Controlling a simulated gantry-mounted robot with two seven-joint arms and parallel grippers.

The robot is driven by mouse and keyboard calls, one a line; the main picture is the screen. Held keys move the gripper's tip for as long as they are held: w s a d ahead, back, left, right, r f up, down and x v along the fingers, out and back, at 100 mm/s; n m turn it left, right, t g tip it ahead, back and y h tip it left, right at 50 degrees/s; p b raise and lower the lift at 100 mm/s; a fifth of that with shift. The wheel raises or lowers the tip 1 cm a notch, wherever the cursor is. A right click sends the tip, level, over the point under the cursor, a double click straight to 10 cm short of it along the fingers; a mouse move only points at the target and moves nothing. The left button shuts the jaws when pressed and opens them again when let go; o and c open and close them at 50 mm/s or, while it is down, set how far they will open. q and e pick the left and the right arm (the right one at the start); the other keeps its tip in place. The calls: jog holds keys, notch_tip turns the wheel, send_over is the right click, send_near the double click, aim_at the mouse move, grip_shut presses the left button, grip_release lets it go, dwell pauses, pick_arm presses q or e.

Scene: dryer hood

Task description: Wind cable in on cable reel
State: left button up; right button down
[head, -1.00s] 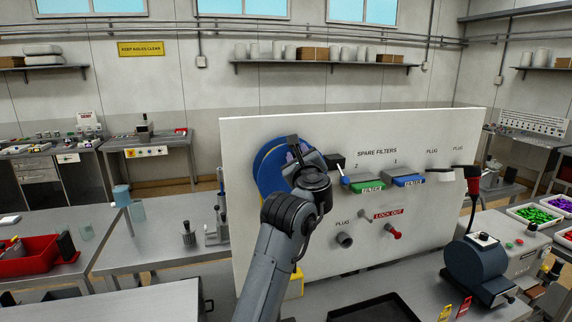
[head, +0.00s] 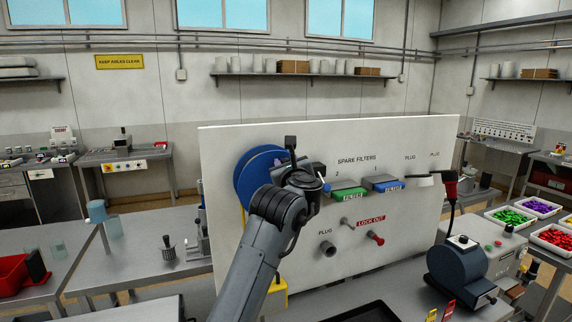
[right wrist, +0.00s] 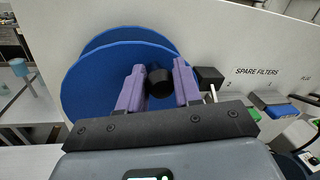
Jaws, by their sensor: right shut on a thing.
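The blue cable reel (head: 250,180) is mounted on the left part of the upright white panel. It also shows in the right wrist view (right wrist: 90,88) as two large blue discs. My right gripper (head: 291,160) is in front of the reel's right side. In the right wrist view its purple fingers (right wrist: 158,76) are shut on a black knob (right wrist: 160,84) in front of the reel. The arm hides part of the reel in the head view. I cannot make out the cable clearly. My left gripper is not in view.
A green filter (head: 348,193) and a blue filter (head: 382,184) sit on the panel (head: 225,142), right of the reel. A red lockout handle (head: 376,238) sticks out below. A dark blue machine (head: 456,264) stands at the right. A yellow part (head: 279,296) shows below the reel.

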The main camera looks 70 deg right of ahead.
jog(key=c, duration=0.8)
grip_release()
jog(key=shift+f, duration=0.2)
jog(key=shift+r, duration=0.1)
jog(key=shift+a, duration=0.1)
jog(key=shift+s+a, duration=0.2)
jog(key=v, duration=1)
